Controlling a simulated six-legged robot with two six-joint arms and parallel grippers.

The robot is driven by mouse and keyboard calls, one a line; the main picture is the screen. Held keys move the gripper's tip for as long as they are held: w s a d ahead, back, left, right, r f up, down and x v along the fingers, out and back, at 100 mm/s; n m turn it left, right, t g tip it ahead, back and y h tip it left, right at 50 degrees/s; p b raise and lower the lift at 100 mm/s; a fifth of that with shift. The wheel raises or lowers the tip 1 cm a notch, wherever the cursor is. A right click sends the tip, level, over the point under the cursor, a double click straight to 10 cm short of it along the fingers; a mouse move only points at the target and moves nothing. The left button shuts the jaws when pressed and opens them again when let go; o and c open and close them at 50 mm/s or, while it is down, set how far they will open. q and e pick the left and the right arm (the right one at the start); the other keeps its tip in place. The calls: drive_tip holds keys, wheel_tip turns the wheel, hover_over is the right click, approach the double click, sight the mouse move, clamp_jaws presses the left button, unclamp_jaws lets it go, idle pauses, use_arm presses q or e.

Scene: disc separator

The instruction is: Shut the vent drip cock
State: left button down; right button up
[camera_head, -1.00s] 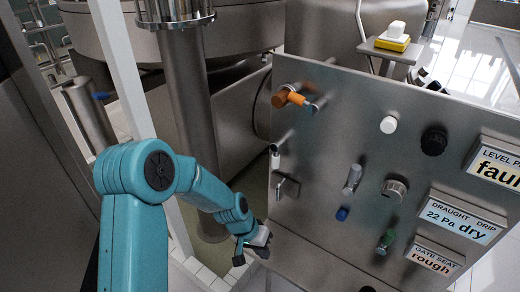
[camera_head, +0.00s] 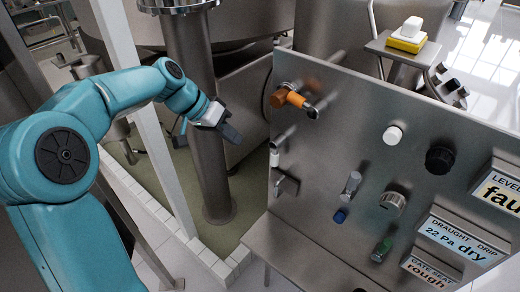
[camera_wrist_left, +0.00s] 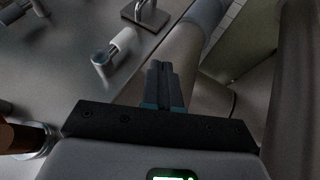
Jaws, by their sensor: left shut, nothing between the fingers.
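No fitting on the steel panel (camera_head: 350,150) carries a readable drip cock name, so I cannot tell for sure which one it is. Under that is a small metal bracket with a bent rod (camera_head: 286,182). My left gripper (camera_head: 230,134) is shut and empty, left of the panel and apart from these fittings. Its closed fingers show in the wrist view (camera_wrist_left: 163,85).
The panel also bears a white knob (camera_head: 393,135), a black knob (camera_head: 439,159), a metal knob (camera_head: 392,203), blue-ended (camera_head: 340,215) and green (camera_head: 382,249) fittings. The display reads "22 Pa dry" (camera_head: 455,242). A thick steel column (camera_head: 195,110) stands behind my gripper.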

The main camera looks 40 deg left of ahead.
sight(277, 151)
use_arm(q)
drive_tip(key=w+d+f+p, duration=0.1)
drive_tip(key=w+d+f, duration=0.1)
drive_tip(key=d+f, duration=0.2)
drive_tip(key=shift+w+d+f+p, duration=0.15)
drive_tip(key=shift+w+d+p, duration=0.2)
drive_tip(key=shift+d, duration=0.85)
drive_tip(key=shift+f+h+b, duration=0.2)
drive_tip(key=shift+h+b, duration=0.1)
drive_tip(key=shift+b, duration=0.35)
drive_tip(key=shift+d, duration=0.1)
